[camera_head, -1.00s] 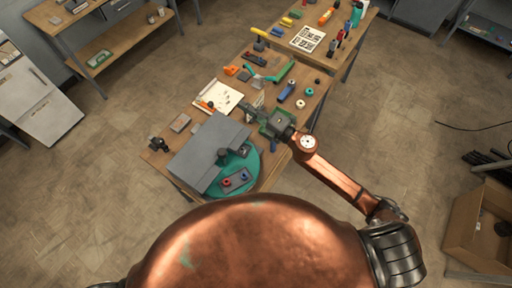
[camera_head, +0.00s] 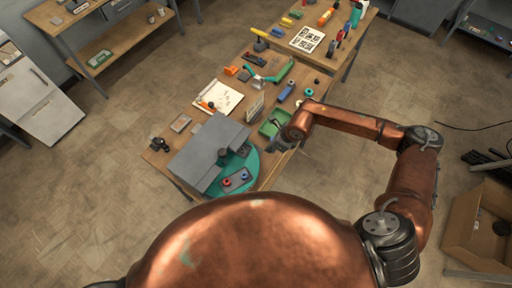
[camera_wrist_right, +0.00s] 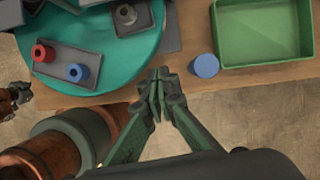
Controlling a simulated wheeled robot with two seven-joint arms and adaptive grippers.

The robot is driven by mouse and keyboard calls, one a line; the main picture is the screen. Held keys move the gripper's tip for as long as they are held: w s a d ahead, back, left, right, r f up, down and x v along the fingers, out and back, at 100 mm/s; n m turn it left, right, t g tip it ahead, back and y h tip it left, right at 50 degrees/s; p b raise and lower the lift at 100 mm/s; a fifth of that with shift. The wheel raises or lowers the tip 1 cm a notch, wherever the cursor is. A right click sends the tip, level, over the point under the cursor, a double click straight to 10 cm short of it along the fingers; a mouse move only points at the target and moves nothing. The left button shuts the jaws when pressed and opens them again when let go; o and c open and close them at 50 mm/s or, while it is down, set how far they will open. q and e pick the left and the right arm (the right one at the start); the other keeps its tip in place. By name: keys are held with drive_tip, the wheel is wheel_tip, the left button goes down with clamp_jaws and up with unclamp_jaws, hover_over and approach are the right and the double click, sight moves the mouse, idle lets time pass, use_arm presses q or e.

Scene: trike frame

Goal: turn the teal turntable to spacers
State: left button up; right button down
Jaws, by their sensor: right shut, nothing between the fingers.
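The teal turntable (camera_head: 252,168) is at the table's near end, partly covered by a large grey block (camera_head: 200,160). In the right wrist view its rim (camera_wrist_right: 118,80) fills the upper left. A grey plate (camera_head: 237,180) on it carries a red spacer (camera_wrist_right: 43,52) and a blue spacer (camera_wrist_right: 77,72). A grey fitting with a round post (camera_wrist_right: 127,15) is also on it. My right gripper (camera_wrist_right: 157,88) is shut and empty, its tips just outside the turntable's rim at the table's near edge. My left gripper is not seen.
A green tray (camera_wrist_right: 262,62) lies right of the turntable, with a blue round piece (camera_wrist_right: 205,66) beside its corner. A white sheet (camera_head: 218,97) and several tools lie farther back. Floor is open right of the table; a cardboard box (camera_head: 477,225) stands there.

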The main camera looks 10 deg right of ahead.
sight(251, 145)
drive_tip(key=x, duration=0.5)
drive_tip(key=shift+a+f, duration=0.2)
drive_tip(key=shift+f, duration=0.05)
drive_tip(key=shift+w+a+p, duration=0.7)
drive_tip(key=shift+w+a, duration=0.6)
drive_tip(key=shift+a, duration=0.2)
drive_tip(key=w+b, duration=0.2)
drive_tip(key=a+b, duration=0.1)
drive_tip(key=shift+w+f, duration=0.3)
drive_tip(key=shift+w, duration=0.1)
drive_tip(key=shift+w+a+r+b, duration=0.1)
drive_tip(key=shift+w+a+b, duration=0.15)
drive_tip(key=shift+w+b, duration=0.25)
drive_tip(key=shift+r, duration=0.1)
drive_tip(key=shift+d, duration=0.2)
